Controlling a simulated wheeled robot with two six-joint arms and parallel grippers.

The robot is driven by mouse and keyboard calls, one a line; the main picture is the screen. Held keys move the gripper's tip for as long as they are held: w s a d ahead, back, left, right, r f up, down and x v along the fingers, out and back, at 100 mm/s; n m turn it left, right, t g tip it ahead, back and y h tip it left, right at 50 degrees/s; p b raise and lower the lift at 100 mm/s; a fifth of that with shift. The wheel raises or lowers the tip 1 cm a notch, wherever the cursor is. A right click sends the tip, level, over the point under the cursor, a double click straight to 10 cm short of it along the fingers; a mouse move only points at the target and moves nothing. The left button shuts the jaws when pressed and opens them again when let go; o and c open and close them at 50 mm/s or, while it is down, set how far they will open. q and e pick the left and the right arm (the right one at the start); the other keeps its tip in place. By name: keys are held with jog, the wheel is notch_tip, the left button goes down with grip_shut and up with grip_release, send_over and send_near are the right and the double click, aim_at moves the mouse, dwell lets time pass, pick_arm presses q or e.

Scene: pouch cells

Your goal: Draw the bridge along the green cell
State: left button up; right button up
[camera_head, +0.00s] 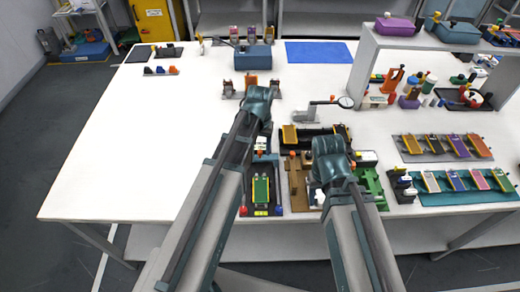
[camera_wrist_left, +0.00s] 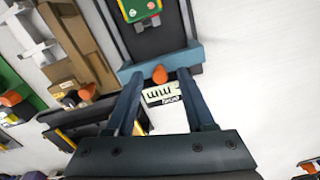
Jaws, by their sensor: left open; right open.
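The green cell (camera_head: 261,189) lies in a dark, narrow fixture (camera_head: 248,208) near the front of the table. Its end, with a red and a green spot, also shows at the top of the left wrist view (camera_wrist_left: 137,9). The blue bridge (camera_wrist_left: 184,60) spans the fixture's track beyond the cell's end and carries an orange knob (camera_wrist_left: 160,74). My left gripper (camera_wrist_left: 160,86) is open, its fingers on either side of the knob; contact is unclear. In the head view my left gripper (camera_head: 262,136) is partly hidden by its wrist. My right gripper (camera_head: 328,176) is over the brown and green fixtures, its fingers mostly hidden.
A brown fixture (camera_head: 298,184) and a green fixture (camera_head: 372,186) stand just right of the cell's fixture. A black tray (camera_head: 314,131) lies behind them. A teal mat (camera_head: 467,197) with several cells is at the right.

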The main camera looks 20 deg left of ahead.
pick_arm(q)
grip_shut()
dwell(1.3)
